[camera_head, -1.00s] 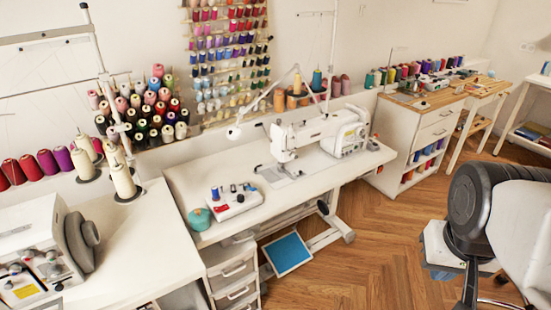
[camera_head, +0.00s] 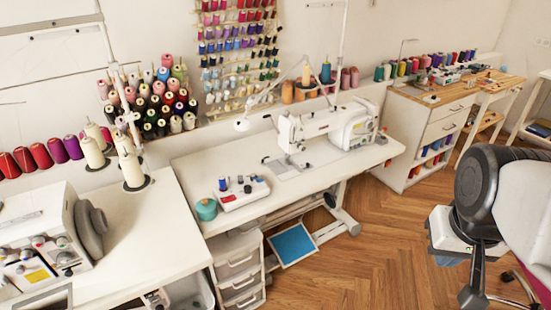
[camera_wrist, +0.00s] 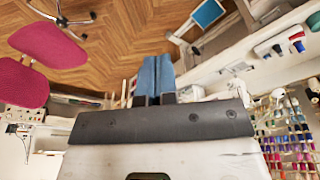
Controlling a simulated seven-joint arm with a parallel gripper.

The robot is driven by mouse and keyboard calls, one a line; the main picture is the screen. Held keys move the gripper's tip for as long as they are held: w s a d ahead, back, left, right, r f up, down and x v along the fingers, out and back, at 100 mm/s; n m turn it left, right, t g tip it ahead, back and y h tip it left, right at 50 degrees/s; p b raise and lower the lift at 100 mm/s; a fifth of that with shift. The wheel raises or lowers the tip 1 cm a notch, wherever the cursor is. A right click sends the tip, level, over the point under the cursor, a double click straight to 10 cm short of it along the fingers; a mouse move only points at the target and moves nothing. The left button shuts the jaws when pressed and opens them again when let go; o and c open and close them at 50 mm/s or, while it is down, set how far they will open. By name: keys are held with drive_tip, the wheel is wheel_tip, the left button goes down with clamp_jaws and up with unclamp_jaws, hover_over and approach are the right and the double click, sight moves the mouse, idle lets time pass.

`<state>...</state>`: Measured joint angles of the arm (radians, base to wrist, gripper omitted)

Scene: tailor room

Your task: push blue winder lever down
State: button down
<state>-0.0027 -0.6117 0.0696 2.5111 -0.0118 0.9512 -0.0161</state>
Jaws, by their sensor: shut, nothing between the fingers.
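The small white winder (camera_head: 242,194) sits near the front left of the middle sewing table. A blue upright piece (camera_head: 223,184) stands on its left part, a dark blue spool stands beside it, and a red mark shows on its front. I cannot tell for sure which blue piece is the lever. In the wrist view the winder (camera_wrist: 275,46) is at the upper right. My gripper (camera_head: 450,261) hangs over the floor, right of the table and well apart from the winder. Its blue-grey fingers (camera_wrist: 153,68) are together and empty in the wrist view.
A teal round item (camera_head: 206,209) sits just left of the winder. The white sewing machine (camera_head: 325,130) stands to its right. Wooden floor (camera_head: 370,260) lies open between my arm and the table.

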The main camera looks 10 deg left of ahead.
drive_tip(key=w+a+r+n+g, duration=0.15)
drive_tip(key=w+a+n, duration=0.25)
drive_tip(key=w, duration=0.5)
drive_tip(key=w+a+r+n, duration=0.3)
drive_tip(key=w, duration=0.5)
drive_tip(key=n+g+h, duration=0.3)
drive_tip(key=n+g, duration=0.1)
drive_tip(key=n, duration=1.6)
hover_over(260, 180)
drive_tip(key=w+a, duration=0.4)
wheel_tip(260, 180, down, 20)
drive_tip(key=r, duration=0.1)
drive_tip(key=shift+a+f, duration=0.2)
drive_tip(key=shift+f, duration=0.35)
drive_tip(key=shift+f, duration=0.1)
drive_tip(key=x, duration=1.3)
drive_tip(key=shift+s+d+f, duration=0.15)
drive_tip(key=shift+d+f, duration=0.05)
drive_tip(key=shift+f, duration=0.15)
